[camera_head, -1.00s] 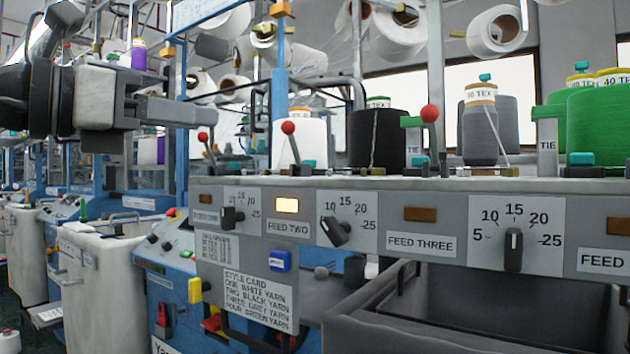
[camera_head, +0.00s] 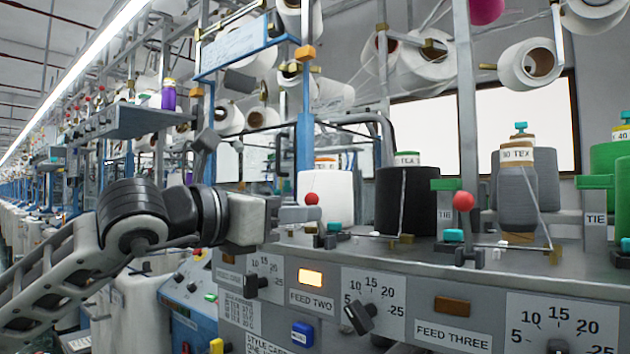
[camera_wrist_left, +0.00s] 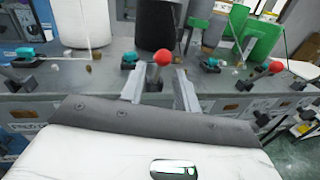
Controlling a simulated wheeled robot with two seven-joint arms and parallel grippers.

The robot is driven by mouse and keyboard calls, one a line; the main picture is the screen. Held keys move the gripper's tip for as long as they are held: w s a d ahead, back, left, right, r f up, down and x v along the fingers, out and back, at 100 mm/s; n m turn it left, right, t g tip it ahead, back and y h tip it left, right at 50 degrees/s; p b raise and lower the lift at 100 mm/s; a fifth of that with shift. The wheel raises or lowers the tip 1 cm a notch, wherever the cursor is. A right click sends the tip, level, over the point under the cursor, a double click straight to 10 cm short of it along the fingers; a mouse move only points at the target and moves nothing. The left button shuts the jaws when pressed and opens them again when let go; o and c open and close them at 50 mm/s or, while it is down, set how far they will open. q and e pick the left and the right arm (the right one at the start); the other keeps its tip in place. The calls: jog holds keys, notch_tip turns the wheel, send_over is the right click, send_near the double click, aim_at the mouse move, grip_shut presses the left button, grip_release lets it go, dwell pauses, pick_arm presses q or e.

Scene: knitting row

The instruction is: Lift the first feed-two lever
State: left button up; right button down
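The feed-two lever (camera_head: 311,199) has a red ball knob and stands on the grey machine ledge behind the lit FEED TWO lamp (camera_head: 311,278). My left gripper (camera_head: 308,213) comes in from the left with its fingertips at this lever, just below the knob. The gripper is open; I cannot tell whether a finger touches the lever. My right gripper is not in view.
The feed-three lever (camera_head: 463,201) stands further right. A white yarn cone (camera_head: 335,192) and a black cone (camera_head: 405,205) stand behind the ledge. Dials and the FEED THREE label (camera_head: 452,336) line the front panel. A blue post (camera_head: 306,140) rises behind my gripper.

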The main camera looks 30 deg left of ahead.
aim_at(315, 204)
pick_arm(q)
jog(key=p+x, duration=0.1)
jog(key=x, duration=0.2)
jog(key=shift+w+r, duration=0.1)
jog(key=shift+w, duration=0.15)
jog(key=shift+w+d, duration=0.15)
jog(key=shift+w, duration=0.15)
